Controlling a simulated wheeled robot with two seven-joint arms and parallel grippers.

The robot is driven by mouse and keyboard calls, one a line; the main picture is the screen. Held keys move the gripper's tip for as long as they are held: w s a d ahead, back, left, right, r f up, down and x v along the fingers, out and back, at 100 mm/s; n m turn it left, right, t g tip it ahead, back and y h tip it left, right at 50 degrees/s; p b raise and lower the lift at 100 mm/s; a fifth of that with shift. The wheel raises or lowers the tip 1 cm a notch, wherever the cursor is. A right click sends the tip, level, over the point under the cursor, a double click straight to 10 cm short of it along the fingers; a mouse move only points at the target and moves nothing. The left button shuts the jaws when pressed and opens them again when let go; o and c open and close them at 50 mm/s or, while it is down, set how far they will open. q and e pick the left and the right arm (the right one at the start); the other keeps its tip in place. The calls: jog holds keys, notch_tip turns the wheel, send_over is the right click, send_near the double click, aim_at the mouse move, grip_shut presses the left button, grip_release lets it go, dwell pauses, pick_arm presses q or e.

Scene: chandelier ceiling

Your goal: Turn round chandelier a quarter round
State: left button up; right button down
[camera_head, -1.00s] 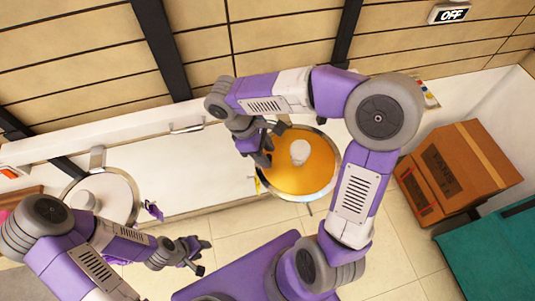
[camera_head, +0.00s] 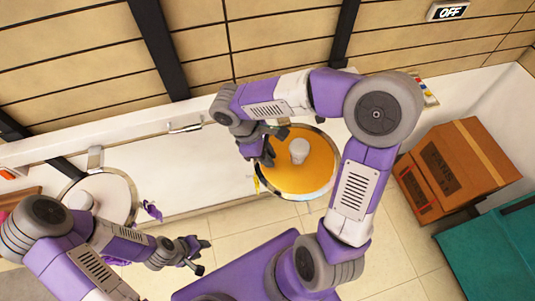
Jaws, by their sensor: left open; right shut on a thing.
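The round chandelier (camera_head: 310,176) is an orange disc with a thin rim and a pale bulb (camera_head: 299,150) near its middle. My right gripper (camera_head: 266,153) is at its upper left part, over the rim, and is shut on it; the exact contact is partly hidden by the fingers. A second round fixture (camera_head: 118,188), white with a thin rim, is at the left and is partly hidden by my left arm. My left gripper (camera_head: 207,256) is open and empty over the tiled floor, well apart from both fixtures.
A white counter (camera_head: 190,178) runs along the slatted wall behind the fixtures. Stacked cardboard boxes (camera_head: 455,165) and a teal box (camera_head: 495,250) stand at the right. Tiled floor (camera_head: 410,265) is clear between my body and the boxes.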

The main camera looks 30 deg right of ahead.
jog(key=shift+s+a+n, duration=0.1)
jog(key=shift+s+n, duration=0.1)
jog(key=shift+n, duration=0.1)
jog(key=c, duration=1.1)
grip_release()
jog(key=shift+o, duration=0.2)
jog(key=shift+r, duration=0.1)
jog(key=p+v, duration=0.1)
jog(key=v, duration=0.6)
jog(key=shift+r, duration=0.2)
jog(key=shift+a, duration=0.1)
